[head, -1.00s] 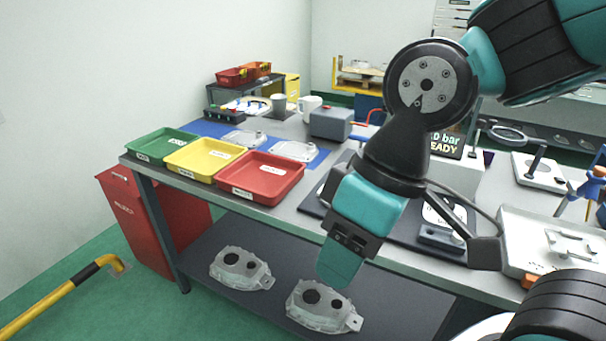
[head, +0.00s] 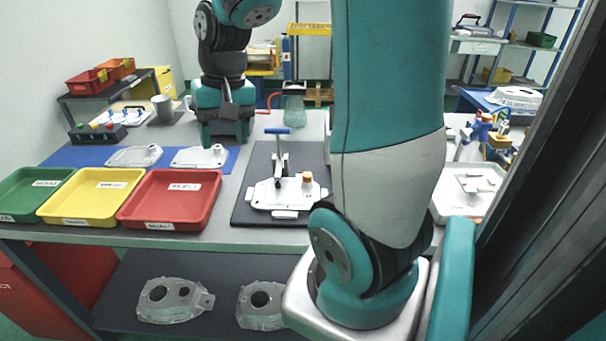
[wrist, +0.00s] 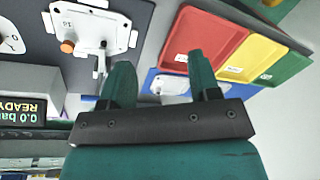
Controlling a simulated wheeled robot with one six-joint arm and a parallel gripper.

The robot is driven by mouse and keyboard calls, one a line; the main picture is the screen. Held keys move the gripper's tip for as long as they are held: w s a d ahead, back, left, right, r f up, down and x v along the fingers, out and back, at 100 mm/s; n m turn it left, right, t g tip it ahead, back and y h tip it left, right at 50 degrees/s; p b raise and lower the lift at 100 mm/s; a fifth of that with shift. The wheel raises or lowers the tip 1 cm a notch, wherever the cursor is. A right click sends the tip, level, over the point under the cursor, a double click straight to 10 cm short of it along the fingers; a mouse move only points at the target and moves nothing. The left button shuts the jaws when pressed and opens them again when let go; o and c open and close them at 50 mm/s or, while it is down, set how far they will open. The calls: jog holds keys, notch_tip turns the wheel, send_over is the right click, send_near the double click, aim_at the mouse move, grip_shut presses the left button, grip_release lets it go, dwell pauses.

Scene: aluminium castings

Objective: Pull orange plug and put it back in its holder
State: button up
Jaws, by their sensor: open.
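The orange plug (head: 307,177) stands upright in a white casting (head: 262,194) on a dark mat, at the right of a clamp with a blue handle (head: 278,131). In the wrist view, the plug (wrist: 67,46) and casting (wrist: 88,28) are at the upper left. A black block (head: 97,135) with several coloured plugs, apparently the holder, sits at the back left; I cannot make out an empty place in it. My gripper (wrist: 160,62) is open and empty, above the table and apart from the plug. In the head view it is behind the casting's left side.
Green, yellow and red trays (head: 168,226) line the front left edge. Two castings (head: 200,156) lie on the blue mat. A grey mug (head: 163,107) stands behind. A display box (wrist: 28,100) is beside the dark mat. A white tray (head: 440,208) is at the right.

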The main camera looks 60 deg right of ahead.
jog(key=s+d+m+h, duration=0.1)
jog(key=d+m, duration=0.2)
jog(key=d, duration=0.3)
jog(key=s+d+m, duration=0.2)
jog(key=d+m, duration=0.1)
jog(key=d, duration=0.4)
jog(key=m+g+p, duration=0.1)
jog(key=m, duration=0.2)
send_over(307, 174)
jog(key=f, duration=1.3)
jog(key=shift+a, duration=0.2)
jog(key=shift+s+d+f+p, duration=0.1)
jog(key=shift+f+p, duration=0.3)
jog(key=shift+f, duration=1.05)
jog(key=shift+d+f+p, duration=0.1)
jog(key=shift+f+p, duration=0.25)
jog(key=shift+f, duration=1.05)
jog(key=c, duration=1)
